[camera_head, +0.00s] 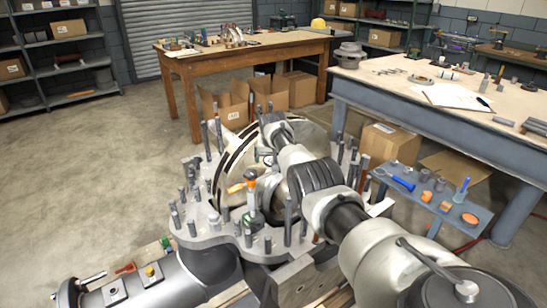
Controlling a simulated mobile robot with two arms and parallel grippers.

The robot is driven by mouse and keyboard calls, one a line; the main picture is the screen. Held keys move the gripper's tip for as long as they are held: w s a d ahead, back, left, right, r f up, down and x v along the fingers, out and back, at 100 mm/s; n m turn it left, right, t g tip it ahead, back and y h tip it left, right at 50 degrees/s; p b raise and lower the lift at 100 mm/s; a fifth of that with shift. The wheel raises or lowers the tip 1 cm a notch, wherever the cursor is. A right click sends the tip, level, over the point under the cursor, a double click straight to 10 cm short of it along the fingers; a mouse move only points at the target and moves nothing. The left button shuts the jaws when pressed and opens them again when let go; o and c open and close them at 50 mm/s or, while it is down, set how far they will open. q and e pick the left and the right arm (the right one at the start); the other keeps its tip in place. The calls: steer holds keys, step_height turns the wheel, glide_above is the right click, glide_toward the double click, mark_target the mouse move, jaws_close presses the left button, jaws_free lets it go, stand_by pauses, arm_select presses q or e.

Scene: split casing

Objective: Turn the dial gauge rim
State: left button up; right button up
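A small dial gauge (250,177) with a pale round face appears to stand on the near side of the split casing (205,238). An orange-tipped part (237,188) is beside it, and a dark, green-marked base is below it. The gauge is small, and its rim is hard to make out. My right arm comes in from the lower right and reaches over the casing. Its far end, with my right gripper (270,122), is beyond the gauge and apart from it in the picture. The fingers are too small and partly hidden to read. My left gripper is not in view.
Several upright studs ring the casing flange, close around the gauge. A blue-grey side tray (425,205) with small tools and orange parts is at right. A workbench (470,120) stands behind it, and a wooden table (185,80) is at the back. Floor at left is clear.

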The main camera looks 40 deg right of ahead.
steer(key=shift+p+v, duration=0.75)
steer(key=shift+v, duration=0.05)
steer(key=v, duration=0.9)
steer(key=shift+p, duration=0.4)
steer(key=shift+a, duration=0.1)
